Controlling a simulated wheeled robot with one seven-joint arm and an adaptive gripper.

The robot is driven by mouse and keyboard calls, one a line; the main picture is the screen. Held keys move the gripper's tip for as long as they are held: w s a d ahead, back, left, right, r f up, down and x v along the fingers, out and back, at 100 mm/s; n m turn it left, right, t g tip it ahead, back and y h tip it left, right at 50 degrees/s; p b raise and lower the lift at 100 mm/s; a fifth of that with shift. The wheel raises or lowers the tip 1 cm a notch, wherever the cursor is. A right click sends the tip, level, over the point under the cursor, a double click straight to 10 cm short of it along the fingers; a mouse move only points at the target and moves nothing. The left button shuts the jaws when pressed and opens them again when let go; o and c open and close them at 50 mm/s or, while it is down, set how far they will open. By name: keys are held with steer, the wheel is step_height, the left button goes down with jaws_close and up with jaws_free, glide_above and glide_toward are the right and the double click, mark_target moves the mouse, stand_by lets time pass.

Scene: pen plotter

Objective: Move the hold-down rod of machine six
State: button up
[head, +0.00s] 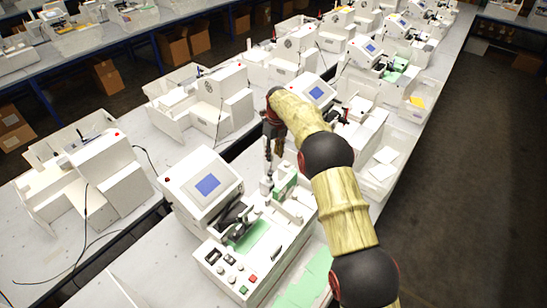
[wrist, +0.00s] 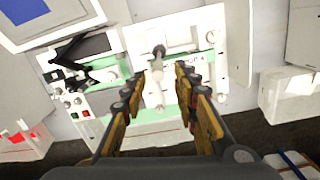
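The nearest machine (head: 208,225) is a white plotter with a blue screen, a green bed and a button panel; I cannot read a number on it. A short grey upright rod with a rounded top (head: 266,183), which looks like the hold-down rod, stands at its far end. In the wrist view the rod (wrist: 158,56) shows just beyond and between the fingertips. My gripper (head: 273,154) points down above the rod. In the wrist view my gripper (wrist: 158,78) is open, with nothing held between its fingers. I cannot tell whether it touches the rod.
A black lever (wrist: 78,60) lies on the machine beside the rod. Similar machines (head: 365,50) stand close behind along the bench. A clear bin with white paper (head: 381,165) is at the right. Another machine (head: 95,175) stands on the left bench. The right aisle is clear.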

step_height(320, 180, up, 10)
steer(key=shift+d+f, duration=0.2)
steer(key=shift+d, duration=0.1)
steer(key=shift+s, duration=0.1)
stand_by(0.3)
steer(key=s+d+f+n, duration=0.2)
steer(key=s+f+n, duration=0.3)
steer(key=n, duration=0.7)
steer(key=s+d+n+b, duration=0.6)
steer(key=s+n+b, duration=0.1)
steer(key=s, duration=0.4)
steer(key=s+d+n+b, duration=0.7)
steer(key=s, duration=0.5)
steer(key=s+d+f+t+b, duration=0.2)
steer(key=s+d+f+b, duration=0.2)
steer(key=s+b, duration=0.6)
steer(key=s+d+f+n+t+b, duration=0.1)
steer(key=s+d+f+t+b, duration=0.2)
steer(key=s+b, duration=0.7)
steer(key=s+d+f, duration=0.2)
steer(key=s+f, duration=0.1)
steer(key=f, duration=0.1)
steer(key=shift+f+h, duration=0.2)
steer(key=shift+h, duration=0.2)
